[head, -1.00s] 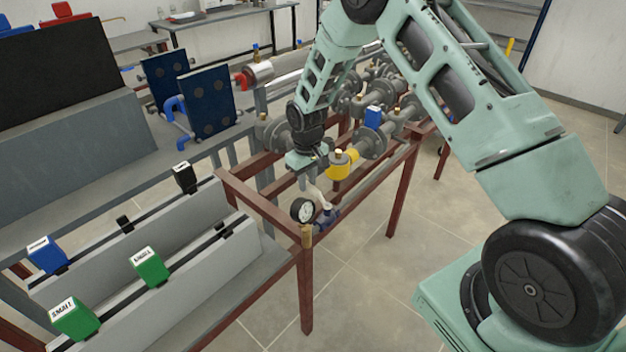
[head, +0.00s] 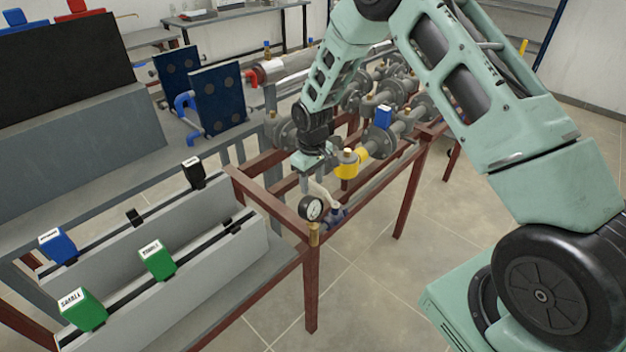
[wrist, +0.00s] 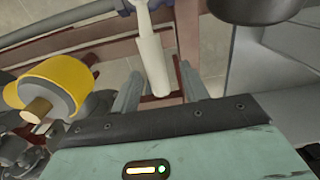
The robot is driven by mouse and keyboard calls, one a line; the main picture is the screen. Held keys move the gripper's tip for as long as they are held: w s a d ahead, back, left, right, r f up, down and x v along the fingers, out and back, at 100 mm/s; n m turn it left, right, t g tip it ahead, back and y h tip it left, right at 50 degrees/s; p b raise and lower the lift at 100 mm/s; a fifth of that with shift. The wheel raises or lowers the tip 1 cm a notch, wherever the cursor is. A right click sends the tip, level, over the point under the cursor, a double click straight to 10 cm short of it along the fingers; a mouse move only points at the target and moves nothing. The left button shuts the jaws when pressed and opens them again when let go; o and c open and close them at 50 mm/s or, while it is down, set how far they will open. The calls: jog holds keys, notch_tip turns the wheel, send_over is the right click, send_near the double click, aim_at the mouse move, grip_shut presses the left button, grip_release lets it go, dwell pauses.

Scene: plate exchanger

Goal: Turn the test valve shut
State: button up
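The test valve appears to be the small valve (head: 337,213) with a dark blue body and a cream lever, beside the round pressure gauge (head: 311,208) at the near corner of the red frame. In the wrist view its cream lever (wrist: 151,55) runs down between my two fingers. My gripper (head: 309,184) points down over the lever in the head view. In the wrist view my gripper (wrist: 161,82) is open, with a finger on each side of the lever and visible gaps. Contact is not visible. Part of the lever is hidden behind the fingers in the head view.
A yellow fitting (head: 347,165) sits close to my gripper's right, on pipework with several grey flanges. The red frame (head: 265,205) runs beside the valve. A grey bench with green blocks (head: 157,260) stands left. Tiled floor (head: 365,285) is open in front.

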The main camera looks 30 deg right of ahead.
aim_at(313, 184)
jog(key=shift+d, duration=0.1)
notch_tip(313, 184, up, 17)
jog(key=b, duration=0.2)
jog(key=shift+r, duration=0.2)
dwell(0.6)
jog(key=s+a+r+n, duration=0.2)
jog(key=s+a+r, duration=0.2)
jog(key=s+a, duration=1.15)
jog(key=s+n, duration=0.1)
jog(key=s, duration=1.8)
jog(key=shift+s+a+f+n+y, duration=0.15)
jog(key=shift+s+f+n+y, duration=0.15)
jog(key=shift+s+f, duration=0.05)
